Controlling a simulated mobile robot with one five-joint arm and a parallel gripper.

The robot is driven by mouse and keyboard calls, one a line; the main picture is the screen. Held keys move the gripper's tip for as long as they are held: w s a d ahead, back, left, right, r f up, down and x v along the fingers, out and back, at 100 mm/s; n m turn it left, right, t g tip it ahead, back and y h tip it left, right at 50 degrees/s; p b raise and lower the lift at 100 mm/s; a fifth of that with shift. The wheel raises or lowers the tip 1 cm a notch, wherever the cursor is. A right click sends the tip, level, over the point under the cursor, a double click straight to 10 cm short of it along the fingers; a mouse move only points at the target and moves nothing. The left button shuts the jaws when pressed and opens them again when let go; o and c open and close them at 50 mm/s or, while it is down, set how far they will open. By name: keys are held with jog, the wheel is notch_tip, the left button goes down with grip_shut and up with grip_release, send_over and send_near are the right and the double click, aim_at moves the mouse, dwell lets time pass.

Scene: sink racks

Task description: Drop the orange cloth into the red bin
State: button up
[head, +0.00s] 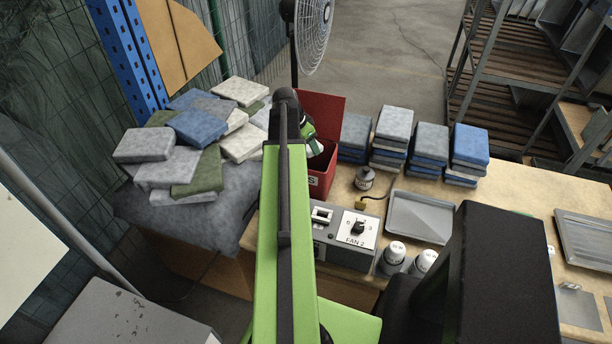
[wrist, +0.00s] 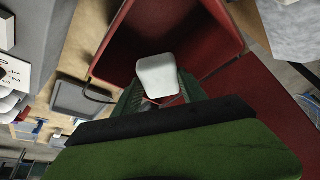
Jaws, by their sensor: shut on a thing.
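The red bin (head: 320,106) stands open at the back of the bench, just beyond the end of my arm. Its red walls (wrist: 207,30) fill the top of the wrist view. My gripper (head: 314,148) is at the bin's opening, partly hidden by my arm. In the wrist view a pale rounded block (wrist: 158,76) shows at the gripper's end, in front of the dark bin inside. I see no orange cloth in either view.
Folded grey, blue and green cloths lie heaped (head: 185,145) left of the bin. Neat cloth stacks (head: 393,130) stand to its right. A fan control box (head: 352,235), a grey tray (head: 420,215) and a fan (head: 312,35) are near.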

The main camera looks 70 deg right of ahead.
jog(key=shift+f, duration=0.5)
jog(key=shift+r, duration=0.1)
jog(key=o, duration=1.4)
jog(key=p+v, duration=1.6)
jog(key=v, duration=0.1)
jog(key=shift+r, duration=0.25)
jog(key=shift+s+a, duration=0.1)
